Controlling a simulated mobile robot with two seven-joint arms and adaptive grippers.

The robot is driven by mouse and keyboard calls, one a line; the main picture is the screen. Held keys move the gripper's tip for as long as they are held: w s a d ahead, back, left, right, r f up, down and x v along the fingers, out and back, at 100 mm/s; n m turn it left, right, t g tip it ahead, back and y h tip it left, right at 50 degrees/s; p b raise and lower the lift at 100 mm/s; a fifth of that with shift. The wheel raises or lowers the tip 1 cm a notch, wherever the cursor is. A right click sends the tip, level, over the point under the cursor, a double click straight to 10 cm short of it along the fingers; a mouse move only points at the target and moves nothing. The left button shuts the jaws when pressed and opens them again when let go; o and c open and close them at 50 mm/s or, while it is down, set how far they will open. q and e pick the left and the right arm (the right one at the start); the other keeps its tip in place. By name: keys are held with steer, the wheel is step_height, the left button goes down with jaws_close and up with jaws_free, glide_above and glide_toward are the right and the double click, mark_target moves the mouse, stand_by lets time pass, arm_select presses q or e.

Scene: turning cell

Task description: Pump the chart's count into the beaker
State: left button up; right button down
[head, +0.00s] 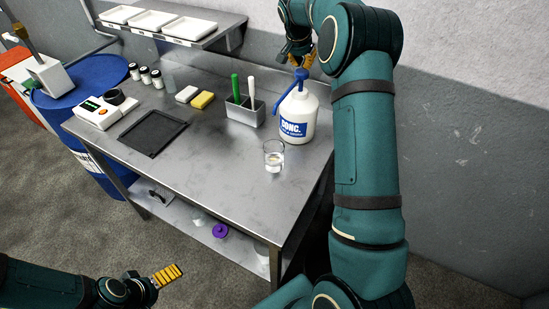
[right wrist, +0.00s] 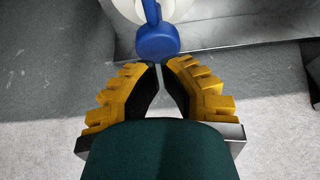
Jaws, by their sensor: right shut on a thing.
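The white pump bottle (head: 298,118) with a blue label stands upright at the bench's right end. Its blue pump head (head: 301,73) is on top, and it also shows in the right wrist view (right wrist: 157,43). The spout slants down and left. The glass beaker (head: 274,155) stands in front of the bottle with some clear liquid in it. My right gripper (head: 301,62) is at the pump head, its fingertips nearly together and shut on it; the exact contact is hard to see. My left gripper (head: 165,275) is low at the left, away from the bench. I see no chart.
The steel bench (head: 215,185) holds a grey caddy (head: 244,112) with brushes, a yellow sponge (head: 202,99), a dark tray (head: 152,132), small jars and a white device (head: 105,111). A shelf (head: 180,38) with white trays is behind. The bench's front middle is clear.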

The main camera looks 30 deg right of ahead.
mark_target(301, 73)
steer(key=shift+f+b, duration=1.7)
steer(key=shift+f, duration=1)
steer(key=shift+r+p, duration=2.15)
steer(key=shift+r, duration=0.95)
steer(key=shift+r+p, duration=0.95)
steer(key=shift+r, duration=0.2)
step_height(301, 73, up, 2)
steer(key=shift+r+p, duration=0.1)
steer(key=shift+p, duration=0.4)
steer(key=shift+r, duration=0.7)
